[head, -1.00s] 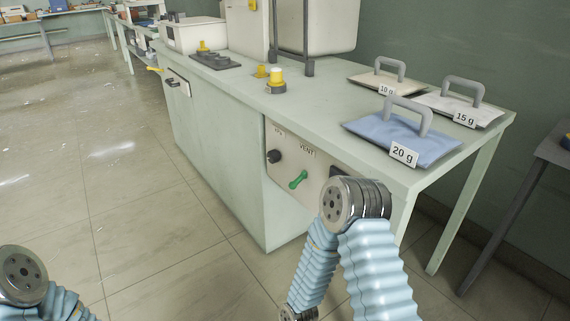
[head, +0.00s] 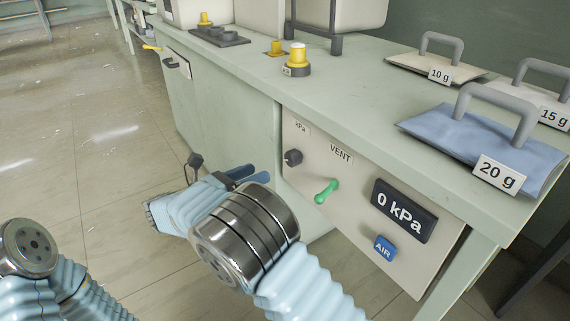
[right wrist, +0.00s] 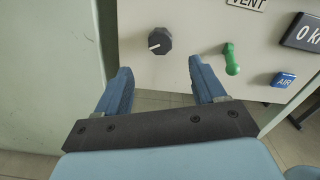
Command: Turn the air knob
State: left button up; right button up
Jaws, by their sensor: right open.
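A black round knob (head: 293,157) with a white pointer mark sits on the pale front panel (head: 350,230), below a kPa label. It also shows in the right wrist view (right wrist: 160,41), just beyond and between the fingertips, its pointer toward the lower left. A blue square marked AIR (head: 384,248) is lower right on the panel. My right gripper (head: 249,177) is open and empty, left of the knob in the head view and apart from it. It also shows in the right wrist view (right wrist: 160,78). My left gripper is out of view; only part of that arm shows.
A green VENT lever (head: 326,191) sits right of the knob, and a 0 kPa display (head: 404,210) further right. The bench top (head: 350,85) above holds weighted pads, including a blue 20 g one (head: 480,135). Open floor lies left of the bench.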

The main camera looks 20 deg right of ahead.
aim_at(288, 160)
jog(key=x, duration=0.9)
jog(key=shift+d+f+b, duration=0.1)
jog(key=shift+d+b, duration=0.05)
jog(key=shift+b, duration=0.15)
jog(key=c, duration=1.1)
jog(key=shift+o, duration=0.2)
